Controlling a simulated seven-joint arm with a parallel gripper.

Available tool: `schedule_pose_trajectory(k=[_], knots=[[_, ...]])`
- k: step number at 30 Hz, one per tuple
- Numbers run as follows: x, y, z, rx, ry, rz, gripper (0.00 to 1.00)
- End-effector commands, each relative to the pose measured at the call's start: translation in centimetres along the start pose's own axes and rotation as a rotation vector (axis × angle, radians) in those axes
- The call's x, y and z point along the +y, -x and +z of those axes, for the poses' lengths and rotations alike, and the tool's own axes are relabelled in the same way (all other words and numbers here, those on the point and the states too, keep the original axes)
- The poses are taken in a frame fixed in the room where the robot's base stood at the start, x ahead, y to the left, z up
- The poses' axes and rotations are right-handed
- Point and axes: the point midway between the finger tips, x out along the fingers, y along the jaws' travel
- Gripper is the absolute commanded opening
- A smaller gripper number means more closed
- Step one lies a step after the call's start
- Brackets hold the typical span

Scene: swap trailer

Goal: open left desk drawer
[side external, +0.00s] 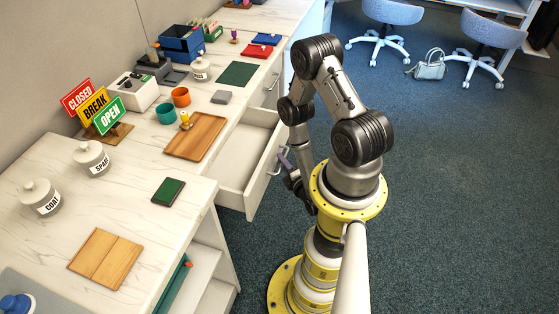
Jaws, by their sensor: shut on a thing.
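A white desk drawer (239,156) is pulled well out from under the marble-topped desk, and its inside looks empty. Its handle (276,166) is on the front face, toward my arm. My gripper (285,160) is at the drawer front, shut on the handle. My arm partly hides the fingers, so their exact hold on the handle is hard to see. Another closed drawer front (271,88) with a handle is farther back along the desk.
On the desk above are a wooden tray (196,137), orange cup (181,97), teal cup (166,113), signs (94,108), white jars (92,158) and a wooden board (105,258). Open shelves (205,270) are at the near end. Floor to the right is clear, with chairs (482,45) and a bag (430,66) far off.

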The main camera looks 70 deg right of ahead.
Motion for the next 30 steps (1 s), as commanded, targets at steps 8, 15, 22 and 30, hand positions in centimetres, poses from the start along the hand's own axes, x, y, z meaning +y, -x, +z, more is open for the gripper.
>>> schedule_pose_trajectory(k=[8, 15, 22, 30], knots=[[0.1, 0.1, -0.1, 0.005, -0.001, 0.005, 0.00], [0.1, 0.0, -0.1, 0.003, -0.001, 0.004, 0.44], [0.1, 0.0, 0.0, 0.000, 0.001, 0.003, 0.35], [1.4, -2.3, 4.3, -0.201, 0.205, 0.048, 0.00]])
